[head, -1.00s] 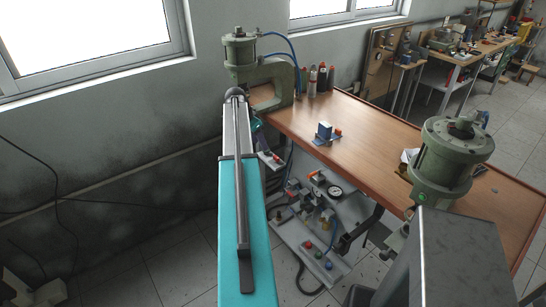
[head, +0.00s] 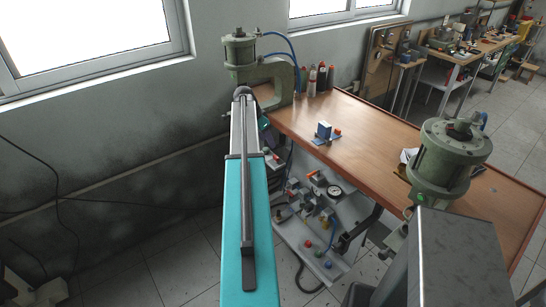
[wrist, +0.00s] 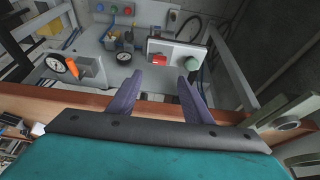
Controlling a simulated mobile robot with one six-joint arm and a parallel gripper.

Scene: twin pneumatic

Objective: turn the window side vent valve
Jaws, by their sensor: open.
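My gripper (wrist: 159,78) is open in the wrist view, with two purple fingers apart and nothing between them. The red part lies a little beyond the gap between the fingers; contact is not visible. I cannot tell for sure which part is the vent valve. In the head view, the window-side green press (head: 240,50) stands at the table's far left corner, and my arm reaches toward it, hiding most of the gripper.
A second green press (head: 445,160) stands right.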

